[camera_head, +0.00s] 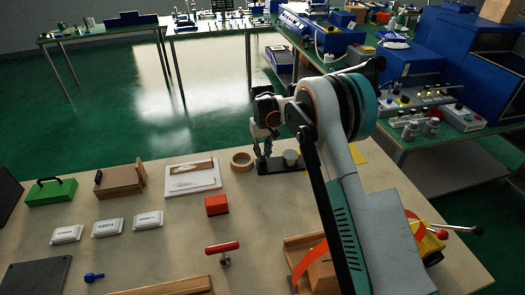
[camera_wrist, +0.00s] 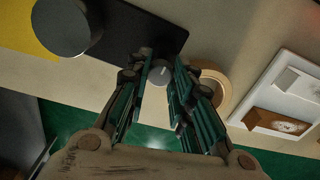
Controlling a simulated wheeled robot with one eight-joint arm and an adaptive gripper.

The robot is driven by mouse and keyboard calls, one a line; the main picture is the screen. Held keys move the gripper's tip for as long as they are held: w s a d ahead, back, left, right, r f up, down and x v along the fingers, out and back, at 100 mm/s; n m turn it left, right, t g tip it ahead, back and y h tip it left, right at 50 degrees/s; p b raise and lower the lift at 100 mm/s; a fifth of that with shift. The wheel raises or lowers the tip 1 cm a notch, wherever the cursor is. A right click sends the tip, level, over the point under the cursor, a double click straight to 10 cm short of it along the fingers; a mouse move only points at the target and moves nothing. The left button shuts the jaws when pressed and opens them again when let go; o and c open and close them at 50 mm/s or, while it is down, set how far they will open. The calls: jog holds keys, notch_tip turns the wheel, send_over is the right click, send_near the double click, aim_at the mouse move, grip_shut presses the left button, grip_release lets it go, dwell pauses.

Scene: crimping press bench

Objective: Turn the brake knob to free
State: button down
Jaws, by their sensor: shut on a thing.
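The brake knob (camera_wrist: 158,73) is a small round grey knob with a pale mark on its face, at the end of a black base plate (camera_wrist: 140,27). My gripper (camera_wrist: 160,66) is shut on the knob, one finger on each side, in the wrist view. In the head view my gripper (camera_head: 263,150) points down at the left end of the black plate (camera_head: 274,168) and hides the knob. A wider grey cylinder (camera_wrist: 68,25) stands on the same plate; it also shows in the head view (camera_head: 291,157). I cannot read any brake labels.
A tape roll (camera_wrist: 211,88) lies close beside my gripper. A white tray (camera_head: 193,187) with flat parts, a red block (camera_head: 217,205) and a red-handled tool (camera_head: 223,248) lie nearby. A yellow sheet (camera_wrist: 25,30) is beyond the cylinder. Bare tabletop lies around the red block.

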jog(key=m, duration=0.4)
jog(key=shift+m, duration=0.3)
jog(key=m, duration=0.4)
jog(key=shift+m, duration=0.3)
jog(key=m, duration=0.4)
jog(key=shift+m+p, duration=0.3)
jog(key=shift+p, duration=0.05)
jog(key=shift+m, duration=2.1)
jog(key=c, duration=1.4)
grip_release()
jog(key=shift+o, duration=0.2)
jog(key=shift+r, duration=0.1)
